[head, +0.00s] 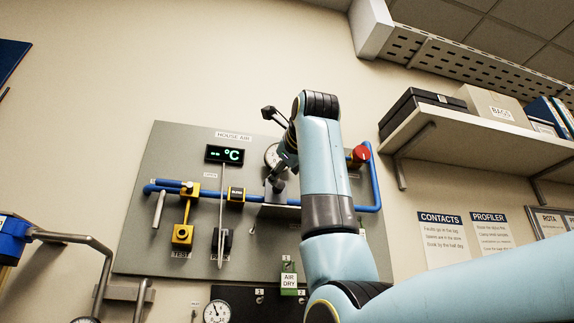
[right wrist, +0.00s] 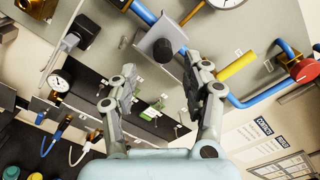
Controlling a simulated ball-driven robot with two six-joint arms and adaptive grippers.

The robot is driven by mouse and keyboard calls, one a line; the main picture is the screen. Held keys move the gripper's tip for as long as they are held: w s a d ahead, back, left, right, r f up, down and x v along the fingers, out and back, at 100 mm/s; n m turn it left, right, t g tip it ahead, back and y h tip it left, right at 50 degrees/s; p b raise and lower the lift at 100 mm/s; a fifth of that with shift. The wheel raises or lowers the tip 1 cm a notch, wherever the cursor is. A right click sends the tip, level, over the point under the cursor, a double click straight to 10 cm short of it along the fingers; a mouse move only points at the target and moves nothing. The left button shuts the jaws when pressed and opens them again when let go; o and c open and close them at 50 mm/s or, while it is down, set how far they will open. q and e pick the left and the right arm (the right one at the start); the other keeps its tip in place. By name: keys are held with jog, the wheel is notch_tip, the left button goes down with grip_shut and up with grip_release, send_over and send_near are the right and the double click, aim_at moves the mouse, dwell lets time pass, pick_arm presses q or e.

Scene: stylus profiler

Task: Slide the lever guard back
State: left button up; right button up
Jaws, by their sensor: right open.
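The lever guard (right wrist: 150,42) appears to be the grey plate with a black knob (right wrist: 163,49) in the right wrist view. A yellow lever (right wrist: 237,65) sticks out to its right. My right gripper (right wrist: 160,72) is open and empty, with its two fingers on either side of the view below the knob. The knob shows between and beyond the fingertips, and no contact is visible. In the head view my right gripper (head: 274,140) is in front of the wall panel (head: 140,225), and my arm hides part of the guard area. My left gripper is not in view.
A blue pipe (head: 378,180) runs along the panel to a red knob (head: 362,154). A green tag (head: 289,281) hangs below. A shelf (head: 455,135) juts out at the right.

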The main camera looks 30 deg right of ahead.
jog(key=shift+v, duration=1.75)
